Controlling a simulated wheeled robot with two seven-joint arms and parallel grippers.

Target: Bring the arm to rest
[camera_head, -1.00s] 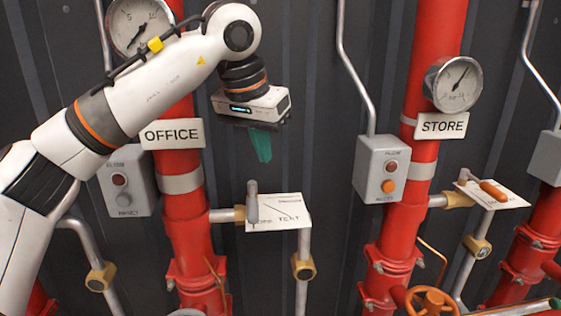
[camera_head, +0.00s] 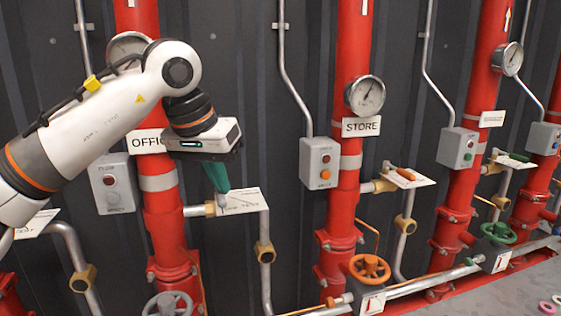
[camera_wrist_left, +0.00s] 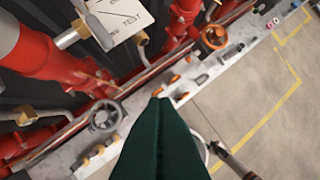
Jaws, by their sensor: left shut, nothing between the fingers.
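My left arm comes in from the left in the head view. Its gripper (camera_head: 219,180) points down with green fingers together and nothing between them. The fingertips show just in front of the upper left of a white test plate (camera_head: 243,202) by the OFFICE pipe; I cannot tell whether they touch anything there. In the left wrist view the shut green fingers (camera_wrist_left: 160,108) fill the lower middle, and the test plate (camera_wrist_left: 122,18) is at the top left. My right gripper is in neither view.
Red pipes stand along a dark wall, with a STORE sign (camera_head: 361,127), a gauge (camera_head: 365,95) and a grey button box (camera_head: 319,164). An orange handwheel (camera_head: 369,268) and a green one (camera_head: 499,233) stick out low. Below is a ledge with loose parts (camera_wrist_left: 178,88) and open floor (camera_wrist_left: 262,85).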

